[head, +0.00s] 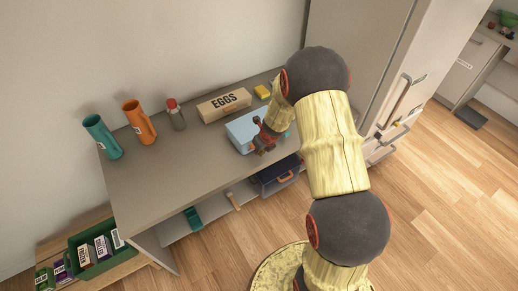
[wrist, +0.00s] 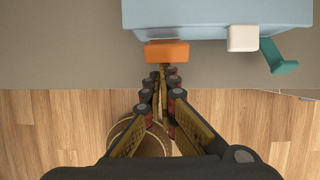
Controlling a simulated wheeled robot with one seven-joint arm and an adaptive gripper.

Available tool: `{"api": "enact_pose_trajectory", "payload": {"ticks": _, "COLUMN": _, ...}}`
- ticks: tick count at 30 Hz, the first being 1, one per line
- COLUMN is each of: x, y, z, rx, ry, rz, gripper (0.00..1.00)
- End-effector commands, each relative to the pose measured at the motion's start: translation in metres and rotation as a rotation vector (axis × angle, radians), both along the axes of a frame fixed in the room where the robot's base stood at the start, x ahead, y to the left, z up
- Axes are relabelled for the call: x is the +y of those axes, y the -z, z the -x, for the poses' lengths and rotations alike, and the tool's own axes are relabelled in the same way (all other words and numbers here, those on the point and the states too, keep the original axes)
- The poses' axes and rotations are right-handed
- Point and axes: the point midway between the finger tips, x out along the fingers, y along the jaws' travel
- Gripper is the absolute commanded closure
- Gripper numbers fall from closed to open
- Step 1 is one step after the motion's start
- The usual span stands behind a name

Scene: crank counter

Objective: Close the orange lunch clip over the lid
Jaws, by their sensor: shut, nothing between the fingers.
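The light blue lunch box (head: 238,129) stands on the counter, and its edge fills the top of the wrist view (wrist: 215,14). The orange clip (wrist: 167,51) is on the box's near side and juts out toward me. My gripper (wrist: 162,74) is shut and empty, with its fingertips right at the clip's near edge; I cannot tell whether they touch. In the head view my gripper (head: 264,145) is in front of the box and hides the orange clip. A white clip (wrist: 243,38) and a tilted teal clip (wrist: 278,56) are to the right.
An egg carton (head: 224,104) stands behind the box, with a yellow item (head: 262,91) beside it. A teal pitcher (head: 102,137), an orange pitcher (head: 139,122) and a red-capped bottle (head: 175,115) stand at the left. The counter's front left (head: 170,180) is clear.

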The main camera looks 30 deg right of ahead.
Motion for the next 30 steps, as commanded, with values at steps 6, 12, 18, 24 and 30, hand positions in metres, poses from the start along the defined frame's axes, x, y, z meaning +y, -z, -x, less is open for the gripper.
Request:
{"api": "enact_pose_trajectory", "payload": {"ticks": 6, "x": 0.001, "y": -0.008, "z": -0.005, "rx": 0.001, "ry": 0.000, "rz": -0.001, "gripper": 1.00}}
{"api": "enact_pose_trajectory", "payload": {"ticks": 12, "x": 0.001, "y": -0.017, "z": -0.015, "rx": 0.001, "ry": 0.000, "rz": 0.000, "gripper": 1.00}}
{"api": "enact_pose_trajectory", "payload": {"ticks": 18, "x": 0.002, "y": -0.015, "z": -0.018, "rx": 0.000, "ry": 0.000, "rz": 0.000, "gripper": 1.00}}
{"api": "enact_pose_trajectory", "payload": {"ticks": 24, "x": 0.001, "y": -0.017, "z": -0.018, "rx": 0.000, "ry": 0.000, "rz": 0.000, "gripper": 1.00}}
{"api": "enact_pose_trajectory", "payload": {"ticks": 30, "x": 0.001, "y": -0.026, "z": -0.018, "rx": 0.000, "ry": 0.000, "rz": 0.000, "gripper": 1.00}}
